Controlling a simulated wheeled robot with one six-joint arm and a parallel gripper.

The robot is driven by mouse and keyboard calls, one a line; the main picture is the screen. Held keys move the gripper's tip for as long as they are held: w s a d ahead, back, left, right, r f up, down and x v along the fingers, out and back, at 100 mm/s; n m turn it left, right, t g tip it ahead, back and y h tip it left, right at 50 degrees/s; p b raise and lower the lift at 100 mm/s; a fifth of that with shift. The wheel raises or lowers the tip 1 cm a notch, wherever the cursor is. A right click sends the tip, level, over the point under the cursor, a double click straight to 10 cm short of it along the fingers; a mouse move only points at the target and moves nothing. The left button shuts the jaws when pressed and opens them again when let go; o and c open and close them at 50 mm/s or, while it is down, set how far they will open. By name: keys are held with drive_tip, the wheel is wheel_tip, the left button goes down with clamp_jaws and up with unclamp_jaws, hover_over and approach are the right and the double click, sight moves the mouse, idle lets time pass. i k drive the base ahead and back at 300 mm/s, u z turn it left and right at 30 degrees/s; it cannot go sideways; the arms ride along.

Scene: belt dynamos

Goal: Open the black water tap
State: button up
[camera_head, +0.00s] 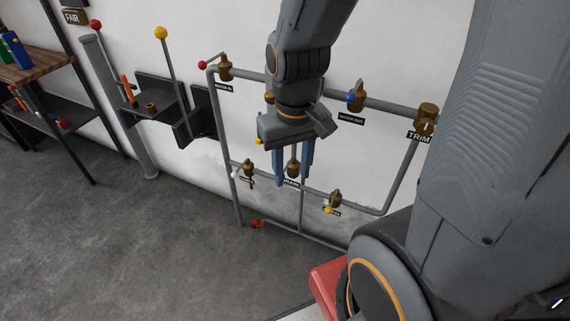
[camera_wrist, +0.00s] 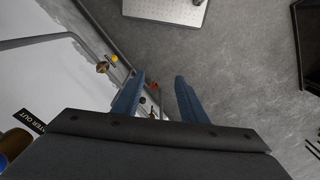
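My gripper (camera_head: 293,178) points down in front of the wall pipes, its two blue fingers apart with nothing held. It is also seen open in the wrist view (camera_wrist: 158,96). A brass tap (camera_head: 293,168) on the lower pipe shows between the fingers in the head view, with a partly covered label under it. I cannot make out a black handle there. In the wrist view, a small dark knob (camera_wrist: 142,100) shows between the fingers, beside the left one; it may be the black tap's handle. I cannot tell whether the tap is open or shut.
Other taps sit on the pipes: a blue-knobbed one (camera_head: 355,97), a red-knobbed one (camera_head: 224,67), a yellow-knobbed one (camera_head: 334,199) and a white-knobbed one (camera_head: 248,168). A red valve (camera_head: 257,224) is low by the floor. The floor at left is clear before the shelf (camera_head: 70,98).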

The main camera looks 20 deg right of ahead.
sight(290, 162)
drive_tip(key=z, duration=0.65)
drive_tip(key=k, duration=1.15)
drive_tip(key=u, duration=0.3)
drive_tip(key=i, duration=0.7)
drive_tip(key=u, duration=0.5)
